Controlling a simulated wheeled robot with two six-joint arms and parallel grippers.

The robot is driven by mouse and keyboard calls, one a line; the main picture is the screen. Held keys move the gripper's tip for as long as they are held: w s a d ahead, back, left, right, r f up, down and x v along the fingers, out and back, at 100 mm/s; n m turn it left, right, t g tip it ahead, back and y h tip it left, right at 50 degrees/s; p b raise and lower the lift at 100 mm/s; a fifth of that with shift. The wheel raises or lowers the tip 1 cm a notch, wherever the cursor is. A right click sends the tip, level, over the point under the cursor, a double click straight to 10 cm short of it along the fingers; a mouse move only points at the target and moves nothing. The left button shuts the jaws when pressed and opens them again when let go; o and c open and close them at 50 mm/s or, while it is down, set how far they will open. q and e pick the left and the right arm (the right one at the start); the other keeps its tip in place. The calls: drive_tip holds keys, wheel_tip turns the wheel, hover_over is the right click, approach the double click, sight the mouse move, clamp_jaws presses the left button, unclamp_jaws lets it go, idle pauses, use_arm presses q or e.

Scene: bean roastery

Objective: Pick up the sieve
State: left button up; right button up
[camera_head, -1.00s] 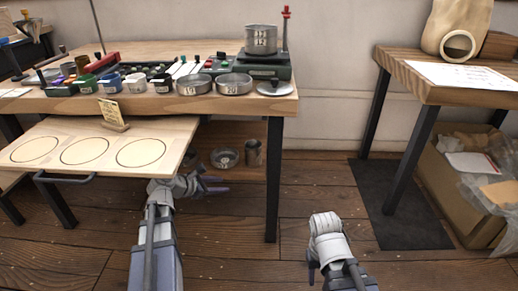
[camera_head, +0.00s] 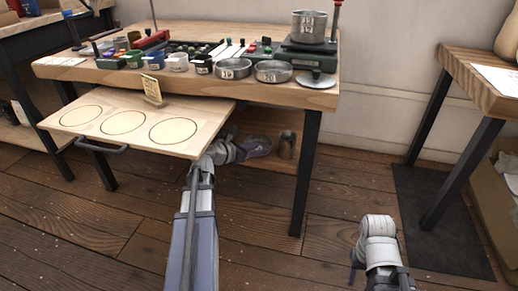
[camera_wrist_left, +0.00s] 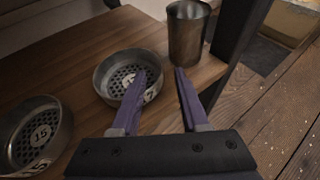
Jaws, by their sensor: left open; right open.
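A round metal sieve with a perforated floor and a number tag (camera_wrist_left: 112,88) sits on the low wooden shelf in the left wrist view. It shows partly in the head view (camera_head: 260,142), behind my left gripper. My left gripper (camera_wrist_left: 160,72) is open and empty; its left finger overlaps the sieve's right part in the picture, and its right finger is to the right of the rim. Contact cannot be told. A second sieve, marked 15 (camera_wrist_left: 42,136), is at the left wrist view's left edge. My right gripper (camera_head: 355,272) is low over the floor, away from the shelf.
A metal cup (camera_wrist_left: 187,32) stands behind the sieve, near a dark table leg (camera_head: 305,175). A pulled-out board with three circles (camera_head: 122,122) overhangs the shelf's left side. More sieves (camera_head: 233,68) stand on the tabletop. The floor in front is clear.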

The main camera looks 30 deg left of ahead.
sight(269, 149)
use_arm(q)
drive_tip(key=shift+w+d+f+b, duration=0.1)
drive_tip(key=shift+w+f+b, duration=0.2)
drive_tip(key=shift+w, duration=0.05)
drive_tip(key=b+x, duration=0.2)
drive_tip(key=x, duration=0.2)
drive_tip(key=shift+f, duration=0.2)
drive_tip(key=shift+c, duration=0.3)
clamp_jaws()
